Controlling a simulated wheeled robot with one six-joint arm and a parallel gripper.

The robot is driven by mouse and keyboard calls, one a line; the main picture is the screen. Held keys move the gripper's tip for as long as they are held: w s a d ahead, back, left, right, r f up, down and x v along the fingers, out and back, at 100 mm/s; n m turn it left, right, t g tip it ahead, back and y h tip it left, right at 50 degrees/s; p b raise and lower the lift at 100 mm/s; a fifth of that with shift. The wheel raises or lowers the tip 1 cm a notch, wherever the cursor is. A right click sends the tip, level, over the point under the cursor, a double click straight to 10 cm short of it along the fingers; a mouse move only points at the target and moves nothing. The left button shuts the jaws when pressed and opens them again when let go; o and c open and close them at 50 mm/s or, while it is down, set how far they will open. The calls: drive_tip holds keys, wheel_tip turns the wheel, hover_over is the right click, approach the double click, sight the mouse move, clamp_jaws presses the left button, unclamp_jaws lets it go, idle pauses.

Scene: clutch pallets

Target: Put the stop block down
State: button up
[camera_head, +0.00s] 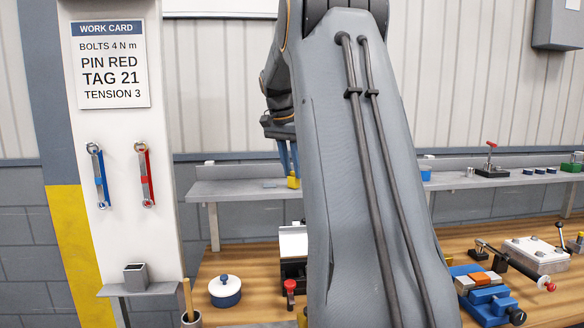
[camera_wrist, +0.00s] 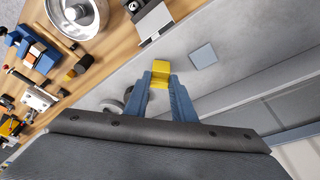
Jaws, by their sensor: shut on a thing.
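The stop block, a small yellow block, shows in the head view (camera_head: 293,182) and in the wrist view (camera_wrist: 161,76). My gripper (camera_head: 290,176) has blue fingers and is shut on it; the fingers also show in the wrist view (camera_wrist: 161,86). The block is held over or close to the grey shelf (camera_head: 235,191) behind the bench; I cannot tell whether it touches. In the wrist view a flat blue-grey square (camera_wrist: 203,55) lies on the shelf, a little to the right of the block and apart from it. My arm hides the middle of the head view.
The wooden bench (camera_head: 540,222) holds a blue vise (camera_head: 490,303), a white box (camera_head: 535,254) and a lidded white-and-blue pot (camera_head: 225,291). A white post (camera_head: 115,235) with a work card (camera_head: 109,62) and two wrenches stands left. The shelf around the square is bare.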

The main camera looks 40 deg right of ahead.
drive_tip(key=shift+f, duration=0.1)
drive_tip(key=o, duration=1.1)
drive_tip(key=shift+c, duration=0.2)
drive_tip(key=b+v, duration=0.2)
drive_tip(key=v, duration=1)
drive_tip(key=shift+w, duration=0.1)
